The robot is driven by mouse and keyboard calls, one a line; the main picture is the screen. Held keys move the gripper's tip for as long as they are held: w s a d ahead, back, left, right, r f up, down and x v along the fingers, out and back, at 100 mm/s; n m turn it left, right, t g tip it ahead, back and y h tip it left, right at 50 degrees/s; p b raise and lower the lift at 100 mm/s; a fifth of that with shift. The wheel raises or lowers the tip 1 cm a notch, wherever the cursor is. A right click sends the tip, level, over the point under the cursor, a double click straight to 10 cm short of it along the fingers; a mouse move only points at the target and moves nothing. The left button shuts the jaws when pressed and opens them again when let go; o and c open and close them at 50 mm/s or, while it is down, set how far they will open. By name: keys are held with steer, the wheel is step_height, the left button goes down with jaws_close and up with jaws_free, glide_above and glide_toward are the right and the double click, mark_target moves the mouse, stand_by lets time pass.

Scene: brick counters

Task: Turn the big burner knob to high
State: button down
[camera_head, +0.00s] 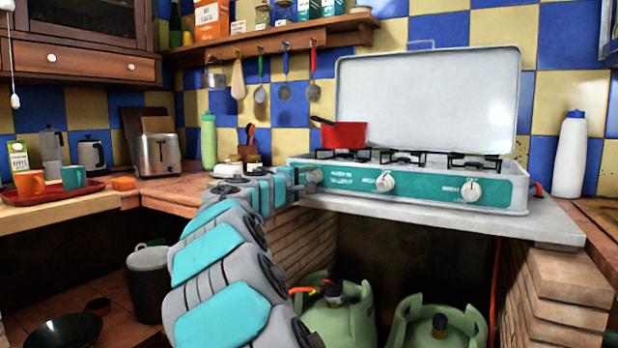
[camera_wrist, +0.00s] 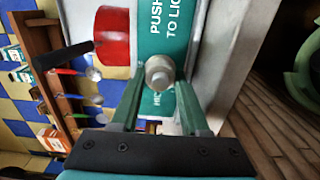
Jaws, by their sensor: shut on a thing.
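The stove (camera_head: 350,183) has a teal front panel with several round white knobs. My arm reaches to the left end of this panel, and my gripper (camera_wrist: 160,82) is shut on the left knob (camera_wrist: 159,72), one finger on each side of it. In the head view this knob (camera_head: 314,175) is partly hidden by my arm. The middle knob (camera_head: 385,182) and the right knob (camera_head: 470,191) are free. In the wrist view, printing beside the knob reads "PUSH TO LI…", and other lettering is partly covered by a finger. The knob's exact setting cannot be told.
A red pot (camera_head: 343,134) stands on the left burner; the stove lid (camera_head: 430,95) is raised. Utensils hang under the shelf (camera_head: 270,42). A green bottle (camera_head: 208,140) and toaster (camera_head: 159,154) stand to the left. Green gas cylinders (camera_head: 338,318) sit below the counter.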

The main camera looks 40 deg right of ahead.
steer(key=shift+c, duration=2)
jaws_free()
steer(key=v, duration=0.8)
